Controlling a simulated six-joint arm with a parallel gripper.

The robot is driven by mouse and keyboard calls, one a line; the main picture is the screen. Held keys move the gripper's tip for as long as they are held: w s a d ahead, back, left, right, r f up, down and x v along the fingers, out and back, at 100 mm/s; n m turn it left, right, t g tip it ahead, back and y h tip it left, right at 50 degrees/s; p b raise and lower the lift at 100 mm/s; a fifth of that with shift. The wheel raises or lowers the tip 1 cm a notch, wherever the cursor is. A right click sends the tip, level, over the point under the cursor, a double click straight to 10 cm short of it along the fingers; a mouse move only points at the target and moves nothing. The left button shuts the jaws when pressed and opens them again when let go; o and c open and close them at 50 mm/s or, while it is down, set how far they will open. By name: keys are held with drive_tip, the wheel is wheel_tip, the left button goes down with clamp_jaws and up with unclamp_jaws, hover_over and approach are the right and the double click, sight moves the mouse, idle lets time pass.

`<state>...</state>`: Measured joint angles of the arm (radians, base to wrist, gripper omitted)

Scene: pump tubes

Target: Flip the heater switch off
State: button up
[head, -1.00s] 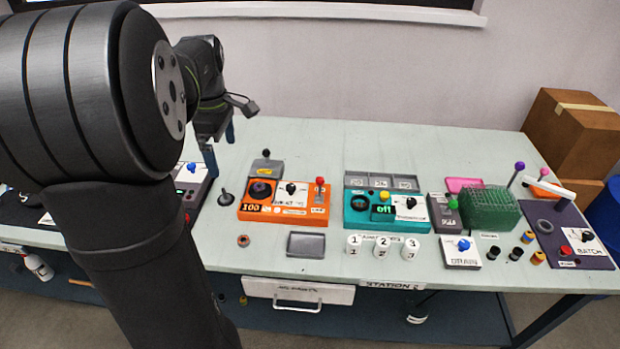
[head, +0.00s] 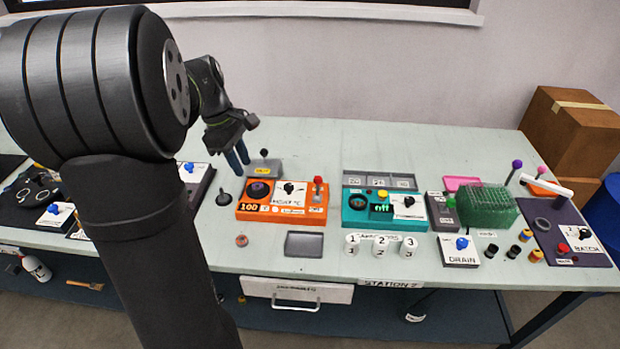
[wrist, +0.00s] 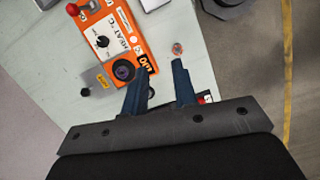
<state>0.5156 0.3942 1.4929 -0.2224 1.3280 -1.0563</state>
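The orange heater unit (head: 280,214) sits on the bench at the middle. In the wrist view the orange unit (wrist: 120,40) reads "HEAT °C". It bears a dark round dial (head: 258,190), a black knob (head: 289,188) on a white plate, a "100" display (head: 248,208) and a red-topped lever (head: 318,180) at its right end. The red top also shows in the wrist view (wrist: 72,9). My gripper (head: 239,160) is above the bench, left of and behind the unit. In the wrist view my gripper (wrist: 163,72) has its fingers apart with nothing between them.
A grey box with a black-ball lever (head: 265,166) stands behind the orange unit, close to my gripper. A small dark stand (head: 224,198) is left of it. A teal unit (head: 383,212) stands to the right. A grey tray (head: 305,244) lies in front.

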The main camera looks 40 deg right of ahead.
drive_tip(key=d+f, duration=0.1)
drive_tip(key=s+d+f+m+g+h, duration=0.1)
drive_tip(key=d+f+h, duration=0.1)
drive_tip(key=f, duration=0.1)
drive_tip(key=shift+s+d+f+m+g, duration=0.1)
drive_tip(key=shift+s+d+m+g, duration=0.15)
drive_tip(key=shift+d+m+g, duration=0.15)
clamp_jaws()
drive_tip(key=w+d+f+h, duration=0.1)
drive_tip(key=d+f+h, duration=0.2)
drive_tip(key=f, duration=0.1)
drive_tip(key=w+d+f+m+t+h, duration=0.1)
drive_tip(key=d+f+h, duration=0.2)
drive_tip(key=f+h, duration=0.1)
drive_tip(key=w+d+f+m+t+h, duration=0.1)
drive_tip(key=w+d+f+h, duration=0.1)
drive_tip(key=f, duration=0.3)
drive_tip(key=shift+d+h, duration=0.7)
drive_tip(key=shift+w+f+t, duration=0.4)
drive_tip(key=shift+w+f, duration=0.1)
drive_tip(key=shift+f, duration=0.05)
